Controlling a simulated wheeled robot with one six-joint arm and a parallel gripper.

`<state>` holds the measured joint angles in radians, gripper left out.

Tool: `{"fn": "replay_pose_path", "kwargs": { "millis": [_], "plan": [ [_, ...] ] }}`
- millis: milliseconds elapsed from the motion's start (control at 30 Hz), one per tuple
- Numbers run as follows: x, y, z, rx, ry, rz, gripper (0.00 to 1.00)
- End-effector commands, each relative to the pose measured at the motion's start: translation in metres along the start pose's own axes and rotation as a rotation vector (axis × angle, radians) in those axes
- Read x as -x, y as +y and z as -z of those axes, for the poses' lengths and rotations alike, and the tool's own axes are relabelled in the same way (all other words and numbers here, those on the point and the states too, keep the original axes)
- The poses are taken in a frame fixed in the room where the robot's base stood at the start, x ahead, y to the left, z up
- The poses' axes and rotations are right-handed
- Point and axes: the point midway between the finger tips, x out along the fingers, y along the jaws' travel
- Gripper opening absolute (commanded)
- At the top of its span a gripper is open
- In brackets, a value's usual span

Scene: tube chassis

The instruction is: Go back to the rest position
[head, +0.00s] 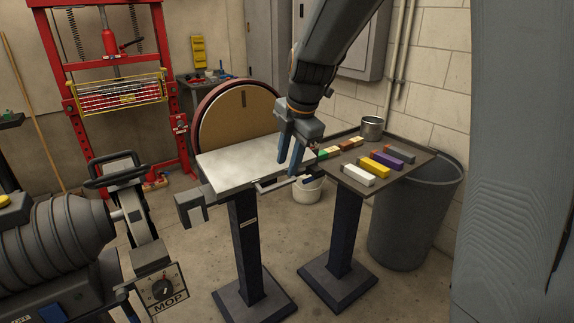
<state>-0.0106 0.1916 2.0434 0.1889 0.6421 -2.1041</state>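My gripper (288,165) hangs from the arm near the middle of the head view, pointing down. Its two blue-grey fingers look apart, with a narrow gap and nothing seen between them. The fingertips are in front of the right end of the sander's pale metal table (240,164); whether they touch it I cannot tell. To their right is a dark tray (393,185) on a post. A white block (358,175), a yellow block (374,166), a purple block (388,158) and a grey block (402,151) lie on it.
Several small coloured pieces (343,145) and a metal cup (372,127) are at the tray's back. A disc sander (236,122) stands behind the metal table. A white bucket (308,193) and grey bin (408,232) stand below. A machine marked MOP (65,235) fills the left.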

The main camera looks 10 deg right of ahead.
Motion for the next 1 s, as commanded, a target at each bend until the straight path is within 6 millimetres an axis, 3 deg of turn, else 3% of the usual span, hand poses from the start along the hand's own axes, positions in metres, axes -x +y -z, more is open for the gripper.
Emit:
{"fn": "replay_pose_path", "kwargs": {
  "millis": [233, 367, 1000],
  "plan": [
    [-0.001, -0.002, 0.0, -0.012, 0.0, 0.001, 0.29],
    [-0.004, -0.015, 0.003, -0.122, -0.002, 0.017, 0.29],
    [-0.032, -0.181, 0.042, -1.47, -0.157, 0.15, 0.29]
  ]
}}
